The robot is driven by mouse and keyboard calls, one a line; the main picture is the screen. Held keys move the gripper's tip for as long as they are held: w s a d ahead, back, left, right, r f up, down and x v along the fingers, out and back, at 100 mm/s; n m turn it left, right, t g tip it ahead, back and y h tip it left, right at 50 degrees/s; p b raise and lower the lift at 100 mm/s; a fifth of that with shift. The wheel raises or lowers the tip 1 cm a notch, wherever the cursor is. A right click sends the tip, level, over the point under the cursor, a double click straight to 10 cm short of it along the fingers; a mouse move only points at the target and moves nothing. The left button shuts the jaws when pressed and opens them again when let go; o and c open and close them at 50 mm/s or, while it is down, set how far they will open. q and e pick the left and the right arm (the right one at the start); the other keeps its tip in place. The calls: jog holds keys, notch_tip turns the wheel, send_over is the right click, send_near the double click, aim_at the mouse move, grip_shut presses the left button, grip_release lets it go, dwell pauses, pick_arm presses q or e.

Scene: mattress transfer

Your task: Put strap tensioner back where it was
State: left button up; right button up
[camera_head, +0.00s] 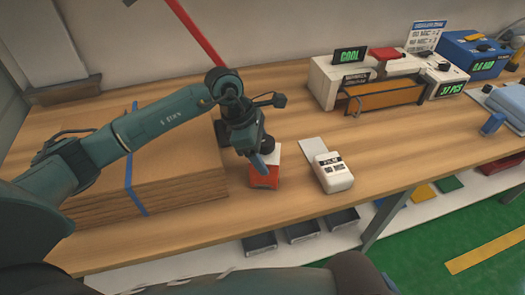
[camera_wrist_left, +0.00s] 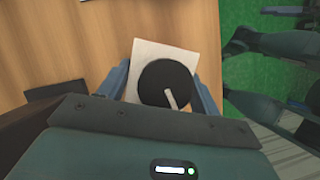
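A red item (camera_head: 265,178), which I take for the strap tensioner, stands on the bench right of the cardboard stack. My left gripper (camera_head: 262,160) is over it, pointing down, and hides part of it. In the left wrist view a black round part with a grey lever (camera_wrist_left: 165,84) lies between my two blue fingers (camera_wrist_left: 163,88). The fingers are apart, one on each side, with a narrow gap at the left. The red body does not show in that view. My right gripper is not clearly in view.
The strapped cardboard stack (camera_head: 170,165) is close on the left. A white FILM device (camera_head: 333,172) stands to the right, near a pale sheet (camera_head: 312,147). A dispenser (camera_head: 375,80) is at the back.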

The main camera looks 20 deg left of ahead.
pick_arm(q)
jog(key=o, duration=0.4)
jog(key=shift+o, duration=0.2)
pick_arm(e)
jog(key=shift+w+r, duration=0.1)
jog(key=shift+r, duration=0.25)
pick_arm(q)
jog(key=shift+r, duration=0.25)
jog(key=b+v, duration=0.1)
jog(key=v, duration=1)
jog(key=shift+r, duration=0.4)
pick_arm(e)
jog(key=shift+a+f, duration=0.25)
jog(key=shift+a, duration=0.05)
pick_arm(q)
jog(key=shift+s+a+f, duration=0.1)
jog(key=shift+s, duration=0.1)
